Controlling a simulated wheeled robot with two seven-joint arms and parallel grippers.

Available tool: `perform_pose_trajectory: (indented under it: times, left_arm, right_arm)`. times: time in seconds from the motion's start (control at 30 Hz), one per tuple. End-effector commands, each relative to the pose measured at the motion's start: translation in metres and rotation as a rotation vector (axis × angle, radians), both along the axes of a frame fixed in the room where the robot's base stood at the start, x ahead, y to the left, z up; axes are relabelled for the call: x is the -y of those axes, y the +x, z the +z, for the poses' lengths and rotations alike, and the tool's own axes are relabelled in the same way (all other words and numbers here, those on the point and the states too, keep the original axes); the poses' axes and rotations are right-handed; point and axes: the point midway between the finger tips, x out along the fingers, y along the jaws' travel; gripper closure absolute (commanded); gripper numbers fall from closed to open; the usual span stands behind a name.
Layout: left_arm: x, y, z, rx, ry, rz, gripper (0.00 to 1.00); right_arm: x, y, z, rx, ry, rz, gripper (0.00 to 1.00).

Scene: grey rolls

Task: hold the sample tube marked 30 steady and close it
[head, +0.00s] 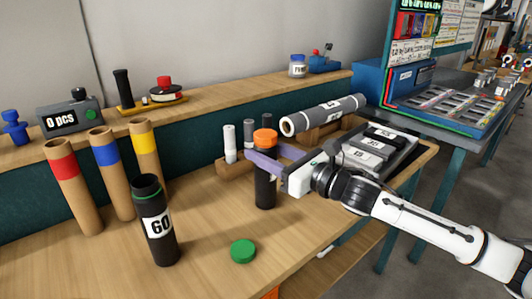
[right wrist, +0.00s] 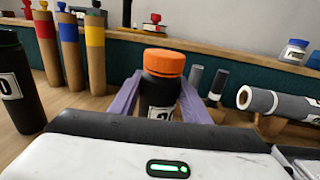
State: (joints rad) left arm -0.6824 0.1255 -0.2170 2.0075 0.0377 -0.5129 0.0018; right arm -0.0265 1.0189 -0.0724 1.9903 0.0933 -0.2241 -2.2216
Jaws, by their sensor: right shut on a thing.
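A black sample tube (head: 265,188) stands upright on the wooden bench with an orange cap (head: 265,136) on its top. In the right wrist view the tube (right wrist: 160,90) shows a white label, partly hidden, whose number I cannot read surely. My right gripper (head: 264,158) is shut on this tube, its purple fingers on either side just below the cap (right wrist: 164,62). Whether the cap is screwed tight I cannot tell. My left gripper is not in view.
A black tube marked 60 (head: 157,222) stands open at the front left, with a green cap (head: 243,251) lying to its right. Cardboard tubes with red (head: 75,188), blue (head: 112,175) and yellow (head: 147,152) bands stand at the left. A grey roll (head: 325,114) lies on a wooden cradle behind.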

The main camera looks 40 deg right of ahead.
Motion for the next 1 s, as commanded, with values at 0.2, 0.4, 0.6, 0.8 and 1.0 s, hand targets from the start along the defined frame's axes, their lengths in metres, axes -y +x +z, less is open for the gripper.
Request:
perform_pose_trajectory:
  times: [0.2, 0.4, 0.6, 0.8, 1.0]
  left_arm:
    - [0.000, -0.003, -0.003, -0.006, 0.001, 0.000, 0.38]
    - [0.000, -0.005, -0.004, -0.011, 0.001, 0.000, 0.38]
    - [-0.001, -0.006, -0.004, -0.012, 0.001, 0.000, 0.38]
    - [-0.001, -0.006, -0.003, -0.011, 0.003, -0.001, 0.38]
    - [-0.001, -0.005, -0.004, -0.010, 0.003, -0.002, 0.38]
  right_arm:
    - [0.000, 0.000, -0.002, 0.001, -0.001, 0.001, 1.00]
    - [0.000, 0.000, -0.002, -0.001, 0.000, 0.001, 0.39]
    - [0.000, 0.000, -0.002, 0.000, 0.000, 0.001, 0.39]
    - [0.001, -0.006, -0.001, -0.003, -0.001, 0.001, 0.39]
    - [0.005, -0.026, -0.002, -0.005, -0.001, 0.002, 0.39]
